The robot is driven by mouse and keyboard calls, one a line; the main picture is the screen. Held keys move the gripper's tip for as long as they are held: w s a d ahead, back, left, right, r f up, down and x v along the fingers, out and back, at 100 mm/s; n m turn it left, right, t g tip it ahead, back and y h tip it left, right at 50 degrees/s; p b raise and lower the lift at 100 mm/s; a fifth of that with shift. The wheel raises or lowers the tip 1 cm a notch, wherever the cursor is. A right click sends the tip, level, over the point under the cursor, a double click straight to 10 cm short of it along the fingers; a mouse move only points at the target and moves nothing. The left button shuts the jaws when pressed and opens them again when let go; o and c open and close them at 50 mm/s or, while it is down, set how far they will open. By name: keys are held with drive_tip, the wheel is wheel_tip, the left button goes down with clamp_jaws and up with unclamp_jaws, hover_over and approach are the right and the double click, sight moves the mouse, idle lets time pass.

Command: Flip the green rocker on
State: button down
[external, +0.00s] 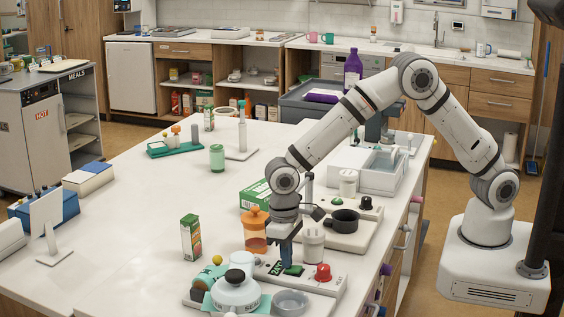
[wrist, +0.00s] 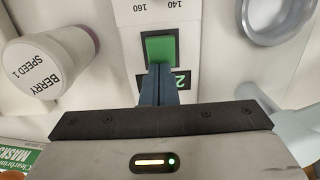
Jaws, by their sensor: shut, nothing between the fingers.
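The green rocker (wrist: 160,49) sits in a dark frame on a pale panel, in the upper middle of the wrist view. In the external view the green rocker (external: 293,270) shows just below my gripper. My gripper (wrist: 158,72) is shut and empty, pointing down at the panel. Its fingertips are at the near edge of the rocker; I cannot tell whether they touch it. My gripper (external: 287,262) partly hides the panel in the external view. A label with a "2" is partly covered by the fingers.
A red knob (external: 323,272) stands on the same panel. A cup labelled BERRY SPEED 1 (wrist: 47,68) is left of the rocker in the wrist view, and a round metal dish (wrist: 273,20) is right. An orange-lidded jar (external: 255,230) stands close behind.

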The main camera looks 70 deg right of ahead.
drive_tip(key=shift+s+d+f, duration=0.1)
drive_tip(key=shift+s+f, duration=0.25)
drive_tip(key=shift+s, duration=0.35)
drive_tip(key=w+r, duration=0.4)
drive_tip(key=r, duration=1)
drive_tip(key=shift+r+p, duration=0.2)
drive_tip(key=shift+p, duration=0.2)
drive_tip(key=s+d+r+t, duration=0.1)
drive_tip(key=s+d+r, duration=0.3)
drive_tip(key=d, duration=0.6)
drive_tip(key=s+d+r+t, duration=0.1)
drive_tip(key=s+d+r, duration=0.35)
drive_tip(key=d, duration=0.55)
drive_tip(key=s+d+f+t, duration=0.2)
drive_tip(key=s+d, duration=1)
drive_tip(key=s, duration=0.4)
drive_tip(key=shift+s+d+f, duration=0.3)
drive_tip(key=shift+s, duration=0.05)
